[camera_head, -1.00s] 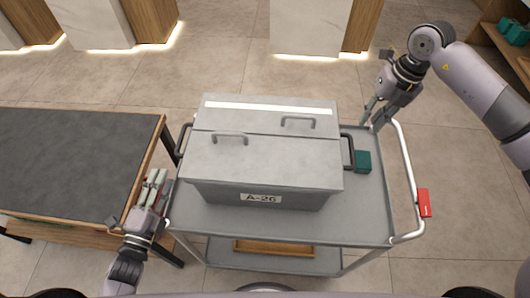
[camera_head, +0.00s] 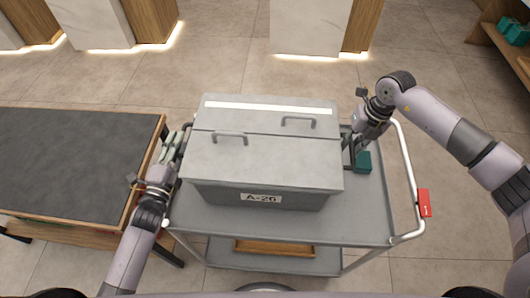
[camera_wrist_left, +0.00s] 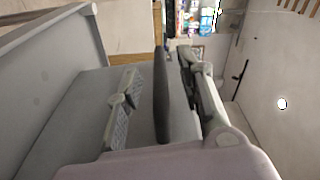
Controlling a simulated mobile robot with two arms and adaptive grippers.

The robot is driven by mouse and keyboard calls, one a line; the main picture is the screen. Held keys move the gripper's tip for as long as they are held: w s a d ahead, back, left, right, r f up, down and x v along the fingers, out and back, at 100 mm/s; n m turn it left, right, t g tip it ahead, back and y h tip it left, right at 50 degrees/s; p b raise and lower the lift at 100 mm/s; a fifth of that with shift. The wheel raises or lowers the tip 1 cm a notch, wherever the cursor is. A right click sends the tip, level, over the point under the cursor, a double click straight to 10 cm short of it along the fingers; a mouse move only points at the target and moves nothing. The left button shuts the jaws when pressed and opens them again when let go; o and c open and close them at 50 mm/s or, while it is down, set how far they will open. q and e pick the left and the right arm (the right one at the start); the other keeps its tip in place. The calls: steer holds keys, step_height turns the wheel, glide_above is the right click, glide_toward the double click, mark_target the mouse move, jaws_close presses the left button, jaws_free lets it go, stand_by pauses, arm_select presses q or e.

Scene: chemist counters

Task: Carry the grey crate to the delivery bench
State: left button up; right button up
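The grey crate (camera_head: 262,165), labelled A-26, sits on a grey cart (camera_head: 360,222) with its two-part lid shut. It has a dark handle at each end. My left gripper (camera_head: 172,148) is at the crate's left handle. In the left wrist view its pads (camera_wrist_left: 160,100) stand apart, with the dark handle (camera_wrist_left: 161,75) between them and gaps showing. My right gripper (camera_head: 355,148) is at the crate's right handle, which it partly hides; its grip is unclear. A dark-topped bench (camera_head: 70,150) stands to the left; I cannot tell whether it is the delivery bench.
A small green box (camera_head: 363,162) lies on the cart right of the crate, close under my right gripper. The cart has a push rail (camera_head: 406,165) with a red tag (camera_head: 424,203). A narrow gap separates cart and bench. Floor beyond the cart is clear.

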arm_select(q)
steer(key=c, duration=0.6)
arm_select(e)
jaws_close()
arm_select(q)
jaws_close()
steer(key=shift+w+r, duration=0.15)
steer(key=shift+r, duration=0.15)
arm_select(e)
steer(key=shift+w+r, duration=0.2)
steer(key=shift+r, duration=0.05)
